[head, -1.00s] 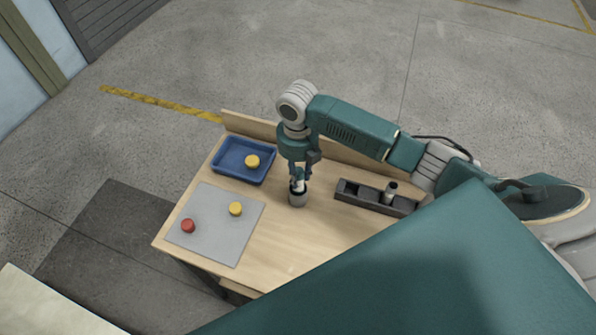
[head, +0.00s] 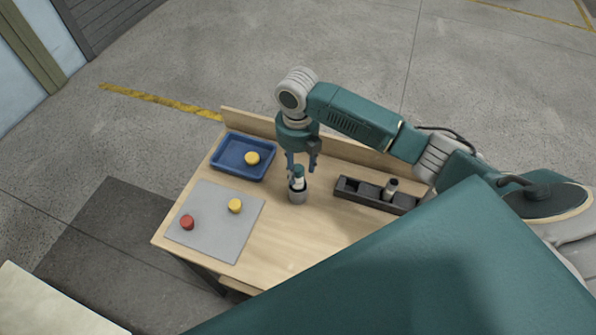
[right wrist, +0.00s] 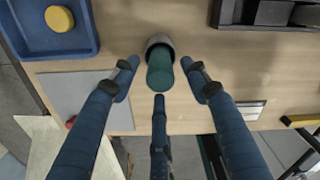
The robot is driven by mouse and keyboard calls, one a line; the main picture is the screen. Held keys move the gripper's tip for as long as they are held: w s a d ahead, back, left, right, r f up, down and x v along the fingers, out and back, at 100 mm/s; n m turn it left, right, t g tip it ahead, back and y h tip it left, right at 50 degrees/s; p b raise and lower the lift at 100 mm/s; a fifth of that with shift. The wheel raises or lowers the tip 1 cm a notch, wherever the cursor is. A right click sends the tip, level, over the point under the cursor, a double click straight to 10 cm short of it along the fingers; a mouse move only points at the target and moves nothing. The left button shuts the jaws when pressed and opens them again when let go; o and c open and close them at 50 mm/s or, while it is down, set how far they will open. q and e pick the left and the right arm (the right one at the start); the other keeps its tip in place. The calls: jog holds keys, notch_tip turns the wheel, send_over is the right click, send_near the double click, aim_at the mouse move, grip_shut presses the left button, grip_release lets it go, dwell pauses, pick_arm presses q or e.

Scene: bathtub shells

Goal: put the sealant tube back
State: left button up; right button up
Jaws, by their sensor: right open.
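The sealant tube (head: 298,182), white with a dark green cap, stands in a grey round holder (head: 297,196) on the wooden table. In the right wrist view its green cap (right wrist: 160,72) points toward the camera, and the rim of the grey holder (right wrist: 160,41) shows behind it. My right gripper (head: 302,163) is open above the tube, with its fingers spread around the cap and apart from it. The tube's lower part is hidden inside the holder. My left gripper is in neither view.
A dark divided rack (head: 358,190) holding a grey cylinder (head: 391,187) stands right of the holder. A blue tray (head: 228,164) with a yellow disc (head: 252,158) is at left. A grey mat (head: 214,240) bears a yellow disc (head: 235,206) and a red one (head: 187,222).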

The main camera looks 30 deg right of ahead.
notch_tip(320, 180, up, 9)
jog(key=b, duration=0.3)
jog(key=shift+r, duration=0.45)
jog(key=shift+s+f, duration=0.1)
